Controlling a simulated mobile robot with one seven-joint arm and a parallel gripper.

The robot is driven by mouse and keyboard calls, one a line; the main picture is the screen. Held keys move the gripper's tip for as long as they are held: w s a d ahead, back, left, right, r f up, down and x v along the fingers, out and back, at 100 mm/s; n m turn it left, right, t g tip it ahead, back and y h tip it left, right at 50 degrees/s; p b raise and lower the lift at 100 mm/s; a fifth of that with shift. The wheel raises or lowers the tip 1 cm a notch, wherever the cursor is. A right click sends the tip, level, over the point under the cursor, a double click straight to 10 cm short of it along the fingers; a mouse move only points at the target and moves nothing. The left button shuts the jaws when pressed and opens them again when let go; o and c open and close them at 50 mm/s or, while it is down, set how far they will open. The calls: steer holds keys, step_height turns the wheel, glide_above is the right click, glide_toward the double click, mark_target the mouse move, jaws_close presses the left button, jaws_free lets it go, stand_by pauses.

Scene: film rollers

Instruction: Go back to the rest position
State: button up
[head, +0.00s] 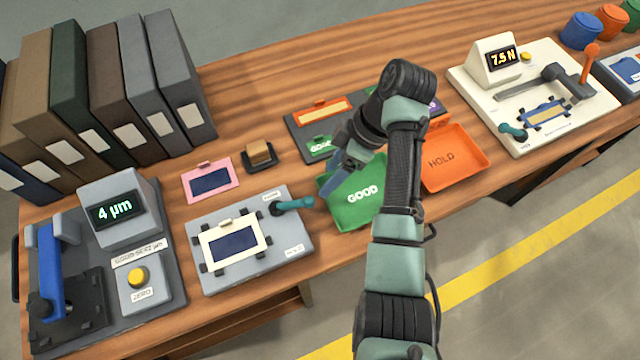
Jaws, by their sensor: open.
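My gripper (338,182) is at the end of my arm, which reaches up from the lower right and bends back down to the left. The gripper hangs over the upper left part of the green tray marked GOOD (362,212). It is open, and I see nothing held in it. My arm hides part of the dark stamp board (300,140) behind it. The tray's surface that shows looks bare.
An orange HOLD tray (455,160) lies right of my arm. A grey fixture (285,262) with a framed dark film and teal lever stands left. A 4 µm gauge (122,215), binders (95,100), a pink-framed film (210,168) and a 7.5 N tester (480,100) also occupy the wooden bench.

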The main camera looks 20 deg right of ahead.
steer(key=shift+v, duration=0.95)
